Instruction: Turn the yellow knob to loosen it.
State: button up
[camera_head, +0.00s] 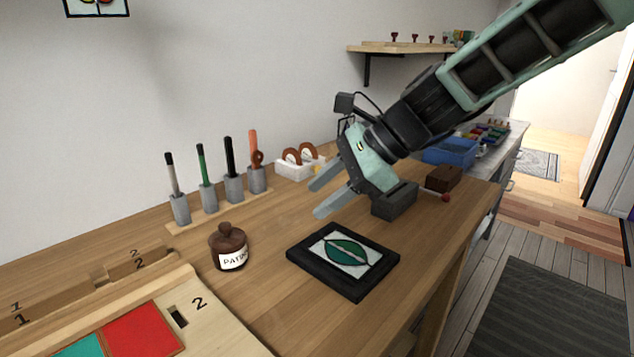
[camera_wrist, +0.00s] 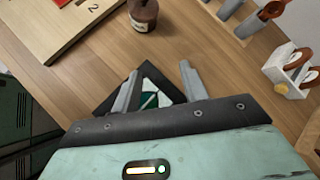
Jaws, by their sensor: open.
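A small yellow knob (camera_wrist: 281,88) shows in the wrist view at the right, on the front of a white holder (camera_wrist: 291,70) with brown rings in it. In the head view the white holder (camera_head: 292,172) stands near the wall, and a bit of yellow shows at its right end, close behind my gripper. My gripper (camera_head: 316,199) is open and empty, above the table in front of the holder. Its two fingers also show spread apart in the wrist view (camera_wrist: 159,70), away from the knob.
A black-framed leaf panel (camera_head: 318,274) lies below my gripper. A brown jar (camera_head: 227,243) and a rack of several upright tools (camera_head: 209,197) stand left. A grey block (camera_head: 394,204) and a blue bin (camera_head: 448,152) are right. Bare tabletop lies around the panel.

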aim_at(316, 169)
jog(key=shift+s+a+n, duration=0.15)
jog(key=shift+s+n, duration=0.15)
jog(key=shift+s, duration=0.1)
